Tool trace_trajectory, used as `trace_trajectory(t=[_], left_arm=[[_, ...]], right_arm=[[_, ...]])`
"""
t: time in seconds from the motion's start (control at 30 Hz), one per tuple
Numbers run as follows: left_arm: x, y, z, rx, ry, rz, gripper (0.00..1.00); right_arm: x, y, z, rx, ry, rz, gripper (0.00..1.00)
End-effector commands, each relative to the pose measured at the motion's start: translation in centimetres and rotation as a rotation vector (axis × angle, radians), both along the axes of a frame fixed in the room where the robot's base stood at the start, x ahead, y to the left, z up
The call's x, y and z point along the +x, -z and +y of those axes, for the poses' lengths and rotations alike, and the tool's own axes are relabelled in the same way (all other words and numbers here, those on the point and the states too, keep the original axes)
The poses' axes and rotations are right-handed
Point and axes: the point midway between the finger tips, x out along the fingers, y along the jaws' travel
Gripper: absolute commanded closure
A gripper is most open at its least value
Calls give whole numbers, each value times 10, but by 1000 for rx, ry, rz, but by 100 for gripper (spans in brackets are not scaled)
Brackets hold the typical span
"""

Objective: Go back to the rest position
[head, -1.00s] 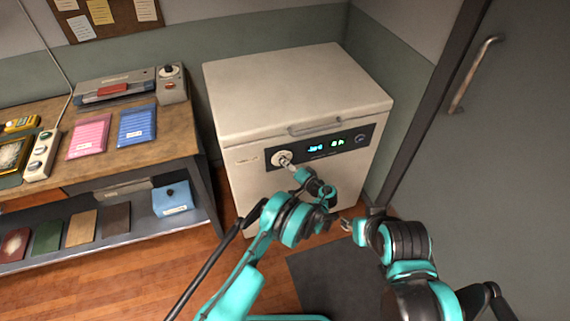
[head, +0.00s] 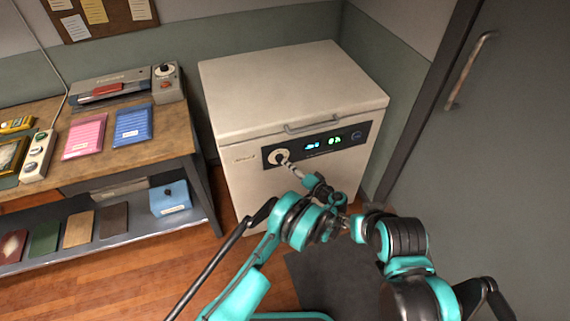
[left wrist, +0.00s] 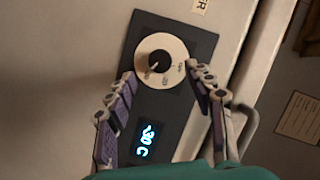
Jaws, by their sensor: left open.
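The white chest freezer (head: 295,92) stands against the wall with its lid shut. Its dark front panel has a round white dial (head: 278,157) with a black knob and a lit display (head: 322,144). My left gripper (head: 288,165) is in front of the dial. In the left wrist view the dial (left wrist: 150,46) is fully visible beyond the open fingers of my left gripper (left wrist: 163,82), with nothing between them. The lit display (left wrist: 147,141) there ends in "C"; its digits are hard to read. My right gripper (head: 346,223) is low and partly hidden by my left arm.
A workbench (head: 168,142) at left holds pink and blue folders (head: 133,125) and a sealing machine (head: 110,86). Its lower shelf holds a blue box (head: 171,197). A grey door (head: 500,150) with a handle is at right. A dark mat (head: 310,282) lies before the freezer.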

Motion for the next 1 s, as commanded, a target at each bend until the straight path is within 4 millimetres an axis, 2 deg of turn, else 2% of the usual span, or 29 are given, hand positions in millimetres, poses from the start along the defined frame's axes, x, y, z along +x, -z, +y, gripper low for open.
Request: trace_trajectory(t=[0.2, 0.73, 0.87, 1.0], left_arm=[[-13, -3, -10, 0, 0, 0, 47], [-12, -6, -8, -3, -2, 4, 47], [-4, -28, 3, -33, -11, 40, 47], [4, -74, 32, -104, -28, 118, 47]], right_arm=[[0, 0, 0, 0, 0, 0, 60], [0, 0, 0, 0, 0, 0, 60], [0, 0, 0, 0, 0, 0, 60], [0, 0, 0, 0, 0, 0, 60]])
